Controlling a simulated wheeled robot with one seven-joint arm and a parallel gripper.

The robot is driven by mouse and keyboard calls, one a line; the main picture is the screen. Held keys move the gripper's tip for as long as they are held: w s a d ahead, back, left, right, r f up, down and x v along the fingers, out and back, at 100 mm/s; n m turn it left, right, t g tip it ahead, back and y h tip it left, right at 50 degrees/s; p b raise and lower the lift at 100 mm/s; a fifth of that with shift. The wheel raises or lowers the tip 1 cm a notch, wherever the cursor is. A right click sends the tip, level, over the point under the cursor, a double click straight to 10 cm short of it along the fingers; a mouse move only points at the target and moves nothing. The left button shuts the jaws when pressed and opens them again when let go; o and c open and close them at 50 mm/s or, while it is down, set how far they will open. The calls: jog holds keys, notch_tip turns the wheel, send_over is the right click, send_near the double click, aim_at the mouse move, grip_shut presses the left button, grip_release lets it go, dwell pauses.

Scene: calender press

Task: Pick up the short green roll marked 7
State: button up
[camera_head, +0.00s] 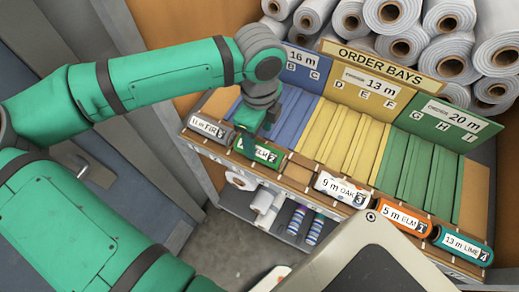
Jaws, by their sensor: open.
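A short green roll (266,155) lies on the front ledge of the bay unit, left of centre. Its white label seems to end in a 7, and the label's left part is hidden by my gripper. My gripper (247,140) hangs from the grey wrist directly over the left part of this roll, pointing down. It is open, but its fingertips are small and dark here. I cannot tell whether they touch the roll or straddle it.
A grey roll marked FIR (209,129) lies close on the left. Further right lie rolls marked OAK (341,187), ELM (405,220) and LIME (462,245). Blue, yellow and green bays (420,170) slope up behind. Large white rolls (390,14) are stacked at the back.

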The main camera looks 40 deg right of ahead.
aim_at(259, 147)
jog(key=shift+s+f, duration=0.1)
jog(key=shift+f, duration=2.6)
jog(key=c, duration=1.2)
